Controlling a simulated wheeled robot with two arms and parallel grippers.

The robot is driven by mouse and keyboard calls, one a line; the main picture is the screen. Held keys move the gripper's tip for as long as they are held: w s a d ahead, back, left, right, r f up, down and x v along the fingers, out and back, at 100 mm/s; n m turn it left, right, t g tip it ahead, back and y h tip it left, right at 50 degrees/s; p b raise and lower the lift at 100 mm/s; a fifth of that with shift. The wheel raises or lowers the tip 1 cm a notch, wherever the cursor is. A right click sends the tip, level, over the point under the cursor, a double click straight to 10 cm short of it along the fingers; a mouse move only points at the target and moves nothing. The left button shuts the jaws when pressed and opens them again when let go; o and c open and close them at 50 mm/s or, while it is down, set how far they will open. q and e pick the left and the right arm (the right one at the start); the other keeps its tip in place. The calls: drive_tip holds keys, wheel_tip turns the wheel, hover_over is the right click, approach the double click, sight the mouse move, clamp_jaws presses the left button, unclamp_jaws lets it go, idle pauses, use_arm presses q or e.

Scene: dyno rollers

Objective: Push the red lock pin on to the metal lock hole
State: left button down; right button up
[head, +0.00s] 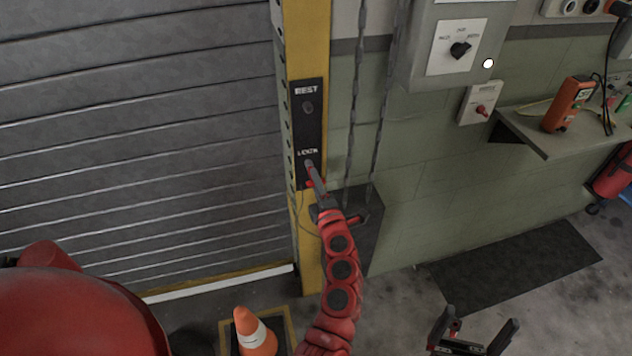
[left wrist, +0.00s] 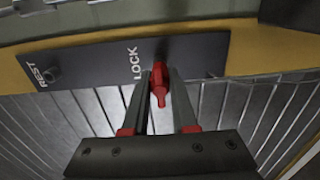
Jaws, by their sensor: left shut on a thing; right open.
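The dark metal plate (head: 311,130) on the yellow post has a REST label with a hole (head: 308,107) at its upper end and a LOCK label lower down. The left wrist view also shows the plate (left wrist: 100,58). My left gripper (head: 312,176) is at the LOCK end, its fingers pointing at the plate. It is shut on the red lock pin (left wrist: 159,85), which shows between the fingers beside the word LOCK. The lock hole is hidden behind the pin and fingers, so I cannot tell whether the pin is in it. My right gripper (head: 478,332) is open and empty, low over the floor.
A grey shutter (head: 140,130) fills the left, and chains (head: 352,110) hang right of the yellow post. A grey control box (head: 430,75) and a shelf (head: 540,140) are on the right wall. An orange cone (head: 255,335) stands below.

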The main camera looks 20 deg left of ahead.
use_arm(q)
drive_tip(key=shift+w+a, duration=0.2)
drive_tip(key=shift+w, duration=0.1)
drive_tip(key=c, duration=0.6)
unclamp_jaws()
